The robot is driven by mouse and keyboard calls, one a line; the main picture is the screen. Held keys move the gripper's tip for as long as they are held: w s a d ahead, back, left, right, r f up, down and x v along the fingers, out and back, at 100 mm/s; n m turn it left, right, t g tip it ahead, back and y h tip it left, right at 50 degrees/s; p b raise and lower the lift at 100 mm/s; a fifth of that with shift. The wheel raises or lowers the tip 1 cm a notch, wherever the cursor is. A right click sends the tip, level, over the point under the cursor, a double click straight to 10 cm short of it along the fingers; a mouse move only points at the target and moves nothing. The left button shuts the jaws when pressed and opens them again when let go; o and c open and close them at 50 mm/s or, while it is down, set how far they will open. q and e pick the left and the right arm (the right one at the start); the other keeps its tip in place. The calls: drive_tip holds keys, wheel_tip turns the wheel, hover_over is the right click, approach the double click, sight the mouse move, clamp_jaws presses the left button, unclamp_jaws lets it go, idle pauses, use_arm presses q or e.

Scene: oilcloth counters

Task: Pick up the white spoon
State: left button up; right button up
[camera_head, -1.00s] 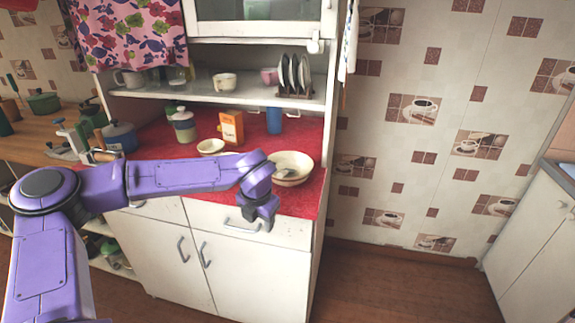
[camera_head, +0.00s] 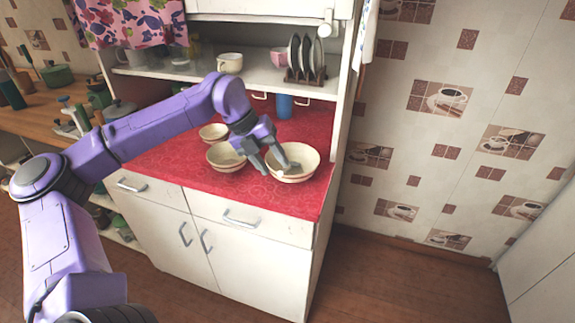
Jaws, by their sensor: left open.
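I cannot make out the white spoon; my gripper hides part of the large cream bowl (camera_head: 310,163) at the right of the red counter. My left gripper (camera_head: 276,169) is open, pointing down. One finger reaches over the large bowl and the other is at its left side, by the gap to a medium bowl (camera_head: 222,163). I cannot tell whether the fingers touch either bowl. A small bowl (camera_head: 212,132) stands behind the medium one. My right gripper is not in view.
The red oilcloth (camera_head: 190,173) is bare left of the bowls. A blue cup (camera_head: 284,106) stands behind them. The shelf above holds a white cup (camera_head: 230,63) and a rack of plates (camera_head: 306,60). My left arm hides part of the counter.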

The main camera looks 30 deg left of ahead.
use_arm(q)
drive_tip(key=p+x, duration=0.1)
drive_tip(key=x, duration=0.1)
drive_tip(key=p+x, duration=0.1)
drive_tip(key=x, duration=0.2)
drive_tip(key=shift+d+f, duration=0.15)
drive_tip(key=shift+d, duration=0.2)
drive_tip(key=shift+f, duration=0.2)
clamp_jaws()
